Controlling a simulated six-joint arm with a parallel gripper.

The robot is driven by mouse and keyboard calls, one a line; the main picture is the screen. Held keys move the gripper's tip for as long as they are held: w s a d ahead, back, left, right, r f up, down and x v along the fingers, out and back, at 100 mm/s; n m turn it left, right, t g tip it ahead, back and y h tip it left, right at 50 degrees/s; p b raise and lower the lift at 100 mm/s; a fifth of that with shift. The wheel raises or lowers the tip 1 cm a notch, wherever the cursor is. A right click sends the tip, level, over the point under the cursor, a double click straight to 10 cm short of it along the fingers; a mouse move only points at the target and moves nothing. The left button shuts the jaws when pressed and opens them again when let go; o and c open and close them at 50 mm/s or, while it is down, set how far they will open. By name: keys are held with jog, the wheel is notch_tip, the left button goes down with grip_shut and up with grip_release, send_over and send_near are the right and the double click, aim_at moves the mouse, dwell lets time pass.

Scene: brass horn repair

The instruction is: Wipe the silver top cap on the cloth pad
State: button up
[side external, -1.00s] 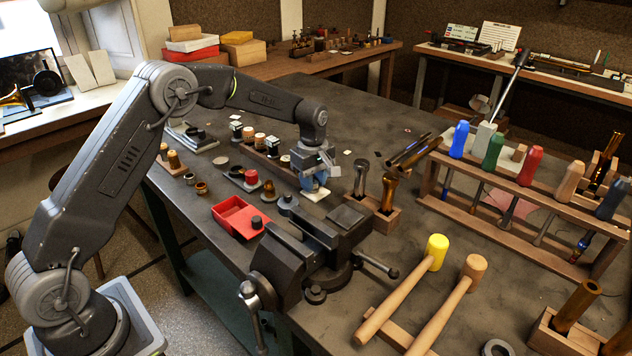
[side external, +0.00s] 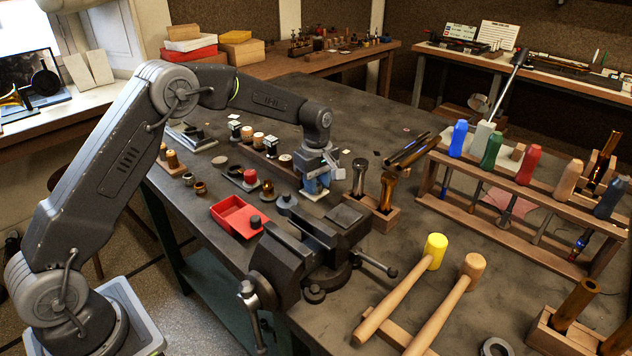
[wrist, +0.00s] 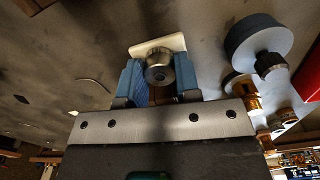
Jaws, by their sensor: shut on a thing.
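My gripper (wrist: 158,84) has blue fingers and is shut on the silver top cap (wrist: 160,72), a small round metal piece between the fingertips. The pale cloth pad (wrist: 150,47) lies just beyond the cap in the wrist view, partly covered by it. In the side view my gripper (side external: 317,185) points down at the pad (side external: 312,196), and only the pad's edge shows below the fingers. The cap is hidden by the fingers there. The cap is at or very close to the pad; I cannot tell if they touch.
A dark vise (side external: 318,245) stands in front of my gripper, with a red bin (side external: 236,215) to the left. A wooden block with upright tubes (side external: 384,212) is close on the right. A grey round piece (wrist: 256,38) is near in the wrist view. Mallets (side external: 405,290) lie at the front.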

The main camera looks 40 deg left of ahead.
jog(key=shift+a, duration=0.95)
jog(key=shift+d, duration=0.1)
jog(key=shift+d, duration=0.4)
jog(key=shift+r, duration=2.5)
